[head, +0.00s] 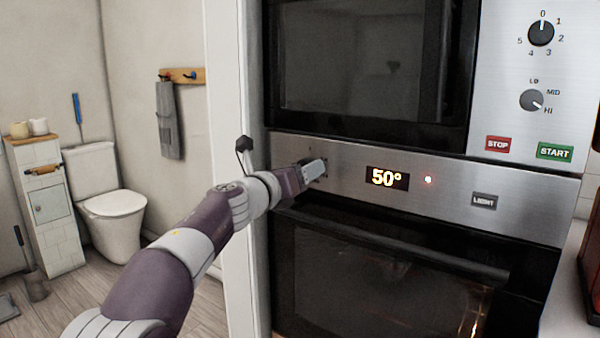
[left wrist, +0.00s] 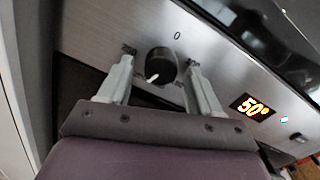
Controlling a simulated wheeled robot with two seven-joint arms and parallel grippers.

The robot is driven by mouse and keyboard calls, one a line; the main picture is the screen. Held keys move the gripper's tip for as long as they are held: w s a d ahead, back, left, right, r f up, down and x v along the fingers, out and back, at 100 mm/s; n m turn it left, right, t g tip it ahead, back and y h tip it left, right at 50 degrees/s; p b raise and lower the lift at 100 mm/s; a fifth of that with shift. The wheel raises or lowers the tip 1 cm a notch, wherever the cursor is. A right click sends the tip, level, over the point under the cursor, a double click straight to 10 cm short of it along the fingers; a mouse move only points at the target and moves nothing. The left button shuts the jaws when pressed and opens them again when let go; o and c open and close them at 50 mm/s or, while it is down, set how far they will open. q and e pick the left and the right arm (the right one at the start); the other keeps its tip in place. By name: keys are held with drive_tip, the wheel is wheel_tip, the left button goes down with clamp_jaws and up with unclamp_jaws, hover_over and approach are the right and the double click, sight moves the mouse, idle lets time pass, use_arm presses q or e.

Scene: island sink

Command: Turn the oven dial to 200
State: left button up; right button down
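The round black oven dial (left wrist: 161,65) shows in the left wrist view, with a white pointer mark toward its lower left and a 0 printed above it. My left gripper (left wrist: 160,70) is open, with one finger on each side of the dial and a small gap visible on both sides. In the head view my left gripper (head: 314,169) reaches the left end of the oven's control panel (head: 345,165) and hides the dial. The oven display (head: 387,179) reads 50°; it also shows in the left wrist view (left wrist: 252,107). My right gripper is not in view.
The oven door handle (head: 390,245) runs below the panel. A microwave (head: 365,60) is above, with its own knobs (head: 541,33) and STOP and START buttons.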

use_arm(q)
drive_tip(key=shift+s+a, duration=0.2)
drive_tip(key=shift+s, duration=0.05)
drive_tip(key=b+v, duration=0.2)
drive_tip(key=v, duration=1)
drive_tip(key=shift+b, duration=0.4)
